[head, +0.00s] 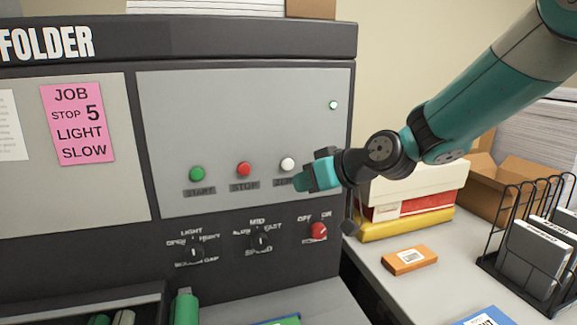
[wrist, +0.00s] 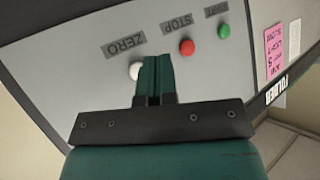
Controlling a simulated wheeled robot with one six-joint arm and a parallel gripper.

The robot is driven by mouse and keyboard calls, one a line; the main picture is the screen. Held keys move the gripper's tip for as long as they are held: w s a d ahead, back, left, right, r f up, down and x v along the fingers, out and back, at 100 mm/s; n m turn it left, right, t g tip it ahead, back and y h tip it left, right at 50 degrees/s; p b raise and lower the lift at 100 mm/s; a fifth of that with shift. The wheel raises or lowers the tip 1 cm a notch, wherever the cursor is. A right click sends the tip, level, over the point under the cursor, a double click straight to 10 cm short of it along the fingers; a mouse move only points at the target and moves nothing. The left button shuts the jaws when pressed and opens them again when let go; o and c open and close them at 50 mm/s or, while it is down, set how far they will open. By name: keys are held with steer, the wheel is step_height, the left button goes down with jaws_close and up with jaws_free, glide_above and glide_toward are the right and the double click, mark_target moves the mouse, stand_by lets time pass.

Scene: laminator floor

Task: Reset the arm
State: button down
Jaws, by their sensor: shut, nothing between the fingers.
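My teal arm reaches in from the upper right in the head view. My gripper (head: 302,181) is at the folder's grey control panel (head: 240,115), just right of the white ZERO button (head: 288,164) and partly over its label. In the wrist view my gripper (wrist: 155,60) has its fingers together and empty, with the white button (wrist: 135,71) beside the tips and partly hidden. I cannot tell whether the fingertips touch the button or panel. The red STOP button (head: 244,169) and green START button (head: 197,174) are to the left.
Below are a light/heavy knob (head: 194,251), a speed knob (head: 261,241) and a red power knob (head: 319,231). A pink note (head: 78,123) reads "JOB STOP 5 LIGHT SLOW". On the right table are an orange box (head: 410,260), a wire rack (head: 520,245) and a cardboard box (head: 490,185).

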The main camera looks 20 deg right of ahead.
steer(key=s+a+f+n+g+h+b, duration=0.1)
steer(key=s+g, duration=0.4)
steer(key=s, duration=0.9)
steer(key=s+a+f+n+g+h+b, duration=0.1)
steer(key=s+a+f+g, duration=0.3)
steer(key=s, duration=1)
steer(key=shift+s+g+h, duration=0.4)
steer(key=shift+h, duration=0.3)
